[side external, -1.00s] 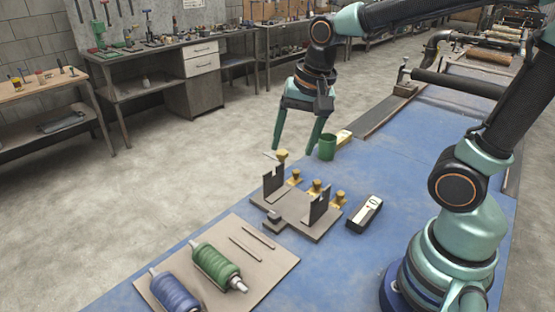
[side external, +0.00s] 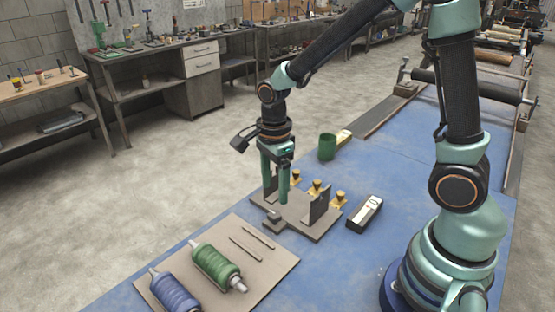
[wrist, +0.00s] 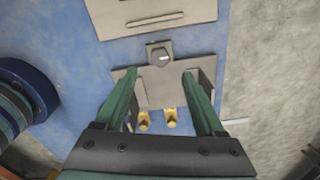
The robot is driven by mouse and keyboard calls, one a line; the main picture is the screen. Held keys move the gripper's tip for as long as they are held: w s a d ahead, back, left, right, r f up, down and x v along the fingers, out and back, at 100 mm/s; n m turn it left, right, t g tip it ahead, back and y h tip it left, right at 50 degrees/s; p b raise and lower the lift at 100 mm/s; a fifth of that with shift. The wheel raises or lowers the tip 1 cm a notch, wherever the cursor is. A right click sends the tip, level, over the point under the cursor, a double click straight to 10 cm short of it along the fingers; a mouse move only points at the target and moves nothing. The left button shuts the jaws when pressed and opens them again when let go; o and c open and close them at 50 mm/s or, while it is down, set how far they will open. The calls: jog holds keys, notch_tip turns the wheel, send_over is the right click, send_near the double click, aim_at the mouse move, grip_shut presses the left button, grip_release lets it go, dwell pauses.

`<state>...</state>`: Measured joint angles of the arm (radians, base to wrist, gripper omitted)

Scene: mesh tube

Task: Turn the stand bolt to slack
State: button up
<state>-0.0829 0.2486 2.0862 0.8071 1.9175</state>
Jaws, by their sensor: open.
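A grey stand (side external: 312,229) with upright notched plates sits on the blue bench. At its front end is a small block with a dark bolt head (side external: 273,214); in the wrist view the bolt (wrist: 160,57) shows a short white mark. My gripper (side external: 275,198) points down over the left part of the stand, with its green fingers apart and nothing between them. The fingers hide the left upright in the side view.
Several brass knobs (side external: 316,188) stand along the stand's back edge. A handheld device (side external: 366,211) lies to the right; a green cup (side external: 326,147) stands behind.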

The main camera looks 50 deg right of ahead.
aim_at(275, 213)
notch_tip(275, 213, down, 7)
jog(key=shift+f, duration=0.1)
dwell(0.4)
grip_shut()
